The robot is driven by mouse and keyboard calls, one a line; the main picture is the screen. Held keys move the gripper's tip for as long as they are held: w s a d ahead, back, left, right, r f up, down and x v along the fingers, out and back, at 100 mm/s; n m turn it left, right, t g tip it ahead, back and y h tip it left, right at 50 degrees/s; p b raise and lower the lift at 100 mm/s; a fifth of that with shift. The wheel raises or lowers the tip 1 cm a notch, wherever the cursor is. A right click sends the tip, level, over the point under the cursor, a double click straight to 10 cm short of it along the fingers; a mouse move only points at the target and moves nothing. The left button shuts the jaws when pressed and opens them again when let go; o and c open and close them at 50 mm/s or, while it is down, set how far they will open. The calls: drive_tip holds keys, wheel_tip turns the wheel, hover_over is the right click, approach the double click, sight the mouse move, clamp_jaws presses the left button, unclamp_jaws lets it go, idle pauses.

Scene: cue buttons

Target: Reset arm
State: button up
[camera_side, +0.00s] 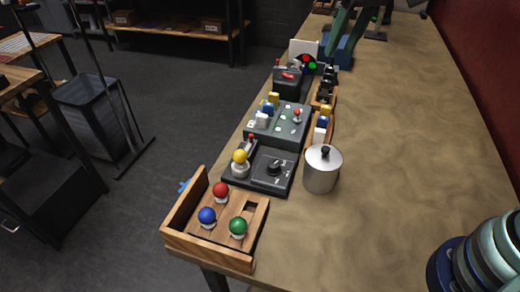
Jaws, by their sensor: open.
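A wooden box (172,240) at the near end of the table holds a red ball-shaped button (221,190), a blue one (207,216) and a green one (238,227). Behind it is a dark control panel (262,187) with a yellow ball knob (240,157) and a black dial (274,168). A second grey panel (278,131) has small lit buttons and a red-topped stick (297,113). Farther back, a dark unit shows a red light (306,58) and a green light (313,66). I cannot make out my gripper in this view.
A lidded metal pot (321,171) stands right of the panels. Stacked teal and blue round pieces (486,250) fill the lower right corner. Small blocks sit in wooden trays (311,139) beside the panels.

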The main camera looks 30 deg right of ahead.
drive_tip(key=s+d+f+t, duration=0.1)
drive_tip(key=s+d+f, duration=0.1)
drive_tip(key=s, duration=0.4)
drive_tip(key=s+d+f+t, duration=0.1)
drive_tip(key=s+d+f, duration=0.1)
drive_tip(key=s+d, duration=0.3)
drive_tip(key=shift+s+d+f+h, duration=0.15)
drive_tip(key=shift+s+d+h, duration=0.15)
drive_tip(key=shift+s, duration=0.55)
